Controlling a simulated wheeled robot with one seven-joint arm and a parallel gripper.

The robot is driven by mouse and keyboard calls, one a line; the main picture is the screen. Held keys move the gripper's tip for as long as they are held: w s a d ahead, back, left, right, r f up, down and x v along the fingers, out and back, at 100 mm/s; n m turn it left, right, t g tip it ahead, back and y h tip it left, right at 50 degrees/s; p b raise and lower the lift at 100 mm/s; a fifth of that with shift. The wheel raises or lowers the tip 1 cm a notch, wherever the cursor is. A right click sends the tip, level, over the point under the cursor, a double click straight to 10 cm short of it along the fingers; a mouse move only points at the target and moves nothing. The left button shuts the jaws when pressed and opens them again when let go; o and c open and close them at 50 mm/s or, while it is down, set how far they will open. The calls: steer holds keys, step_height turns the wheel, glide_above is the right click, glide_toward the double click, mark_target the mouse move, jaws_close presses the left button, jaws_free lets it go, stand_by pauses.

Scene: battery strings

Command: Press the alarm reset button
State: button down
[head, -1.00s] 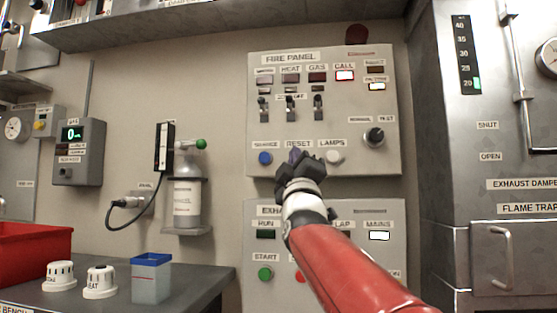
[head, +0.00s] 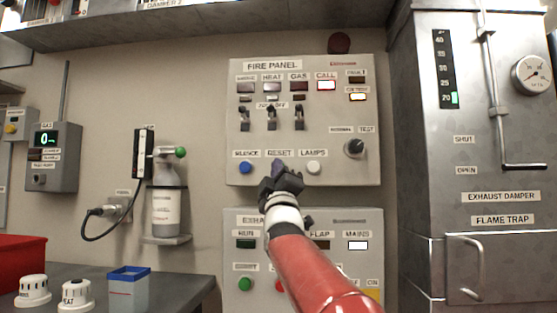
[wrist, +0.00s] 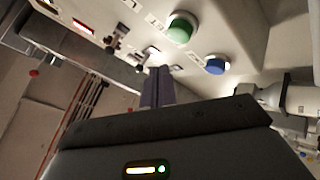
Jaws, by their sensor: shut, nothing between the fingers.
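The fire panel (head: 345,115) is on the wall, with a RESET label (head: 279,153) between the SILENCE and LAMPS labels. The button below RESET is hidden behind my gripper (head: 279,167) in the head view. In the wrist view, a green button (wrist: 181,27) sits beside the blue button (wrist: 215,64), in the place that fits RESET. My gripper is shut and empty, and its dark purple fingers (wrist: 157,85) point at the panel. In the wrist view the tips appear below and left of the green button. I cannot tell whether they touch the panel. The red CALL lamp (head: 326,85) is lit.
The blue SILENCE button (head: 245,168) and white LAMPS button (head: 313,167) flank my gripper closely. Toggle switches (head: 272,118) and a dark knob (head: 355,147) are above. A lower exhaust panel (head: 228,225) is below. A gas bottle (head: 165,205) hangs left; a metal cabinet (head: 415,200) stands right.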

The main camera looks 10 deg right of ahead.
steer(key=shift+w+d+p, duration=0.2)
steer(key=shift+w+p, duration=0.05)
steer(key=shift+w, duration=0.4)
steer(key=shift+w+d+p, duration=0.2)
steer(key=shift+w+p, duration=0.05)
steer(key=shift+w, duration=0.4)
stand_by(1.1)
steer(key=shift+w+d, duration=0.15)
steer(key=shift+w, duration=0.2)
steer(key=shift+w+d+p, duration=0.2)
steer(key=shift+w+p, duration=0.45)
steer(key=shift+p, duration=0.05)
stand_by(0.7)
stand_by(0.3)
steer(key=shift+s+a+b, duration=0.15)
steer(key=shift+s+b, duration=0.35)
steer(key=shift+s+a+b, duration=0.15)
steer(key=shift+s+b, duration=0.35)
